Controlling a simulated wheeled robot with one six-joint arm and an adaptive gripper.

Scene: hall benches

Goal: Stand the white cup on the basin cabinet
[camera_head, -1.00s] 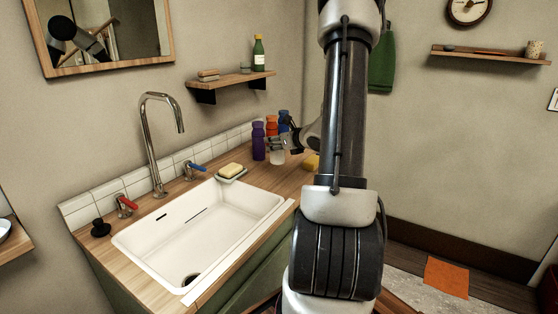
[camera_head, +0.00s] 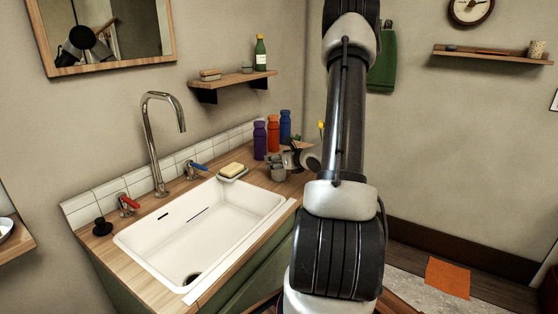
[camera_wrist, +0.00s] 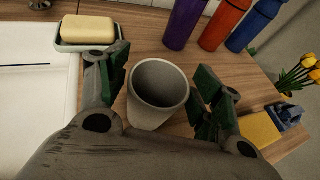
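The white cup (camera_wrist: 158,92) looks greyish in the wrist view and stands upright, mouth up, on the wooden top of the basin cabinet (camera_head: 108,257). In the head view the cup (camera_head: 278,173) is right of the soap dish, in front of the bottles. My gripper (camera_wrist: 160,88) has its fingers apart on either side of the cup, with narrow gaps showing on both sides. In the head view my gripper (camera_head: 291,160) is low over the counter, partly hidden by my arm.
Purple (camera_head: 259,140), orange (camera_head: 272,134) and blue (camera_head: 285,125) bottles stand behind the cup. A soap bar (camera_wrist: 88,29) on its dish and the white basin (camera_head: 200,229) lie left. A yellow block (camera_wrist: 259,131) and yellow tulips (camera_wrist: 299,75) are right.

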